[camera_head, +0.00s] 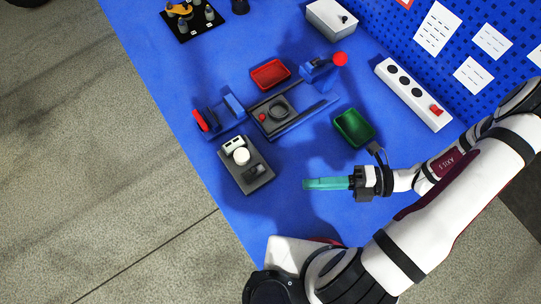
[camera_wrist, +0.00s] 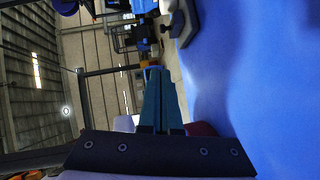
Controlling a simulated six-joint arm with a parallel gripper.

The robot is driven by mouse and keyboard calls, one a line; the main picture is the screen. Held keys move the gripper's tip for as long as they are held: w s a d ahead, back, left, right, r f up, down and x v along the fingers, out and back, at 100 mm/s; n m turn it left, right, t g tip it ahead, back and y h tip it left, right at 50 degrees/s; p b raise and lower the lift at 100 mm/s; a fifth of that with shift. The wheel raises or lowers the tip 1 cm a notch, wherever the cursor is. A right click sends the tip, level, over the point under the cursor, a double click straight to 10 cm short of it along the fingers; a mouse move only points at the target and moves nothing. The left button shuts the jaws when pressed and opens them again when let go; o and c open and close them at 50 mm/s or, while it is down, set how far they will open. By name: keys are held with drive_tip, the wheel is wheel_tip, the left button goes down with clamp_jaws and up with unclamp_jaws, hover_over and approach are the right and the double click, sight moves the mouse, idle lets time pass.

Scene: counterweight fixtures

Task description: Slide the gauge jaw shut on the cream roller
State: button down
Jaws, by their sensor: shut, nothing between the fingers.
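A dark grey gauge fixture (camera_head: 232,176) lies on the blue table at the centre left. The cream roller (camera_head: 241,156) stands on it, close to a pale block with dark marks (camera_head: 234,144). A dark block (camera_head: 257,171) sits on the fixture on the roller's near side, apart from it; it looks like the gauge jaw. My gripper (camera_head: 306,184) has teal fingers, shut and empty, pointing left to the right of the fixture. The fingers also show shut in the wrist view (camera_wrist: 155,71). A grey base (camera_wrist: 187,28) at that view's top may be the gauge.
A green tray (camera_head: 354,128) lies behind my gripper. A red tray (camera_head: 270,74) and a blue fixture (camera_head: 296,118) with a dark ring lie beyond the gauge. A white power strip (camera_head: 415,95) stands along the back panel. The table between gauge and gripper is clear.

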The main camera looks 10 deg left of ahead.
approach(253, 172)
drive_tip(key=s+a, duration=0.1)
drive_tip(key=s, duration=0.2)
drive_tip(key=s+a, duration=0.1)
drive_tip(key=shift+s+a+f, duration=0.1)
drive_tip(key=shift+s+a, duration=0.1)
drive_tip(key=shift+a, duration=0.15)
drive_tip(key=shift+w+a+f, duration=0.15)
drive_tip(key=shift+w+a, duration=0.25)
drive_tip(key=shift+a, duration=0.15)
drive_tip(key=shift+w+a+f, duration=0.2)
drive_tip(key=shift+w+a, duration=0.25)
drive_tip(key=shift+a, duration=0.05)
drive_tip(key=shift+w+a+f, duration=0.15)
drive_tip(key=shift+w+a, duration=0.25)
drive_tip(key=shift+a, duration=0.05)
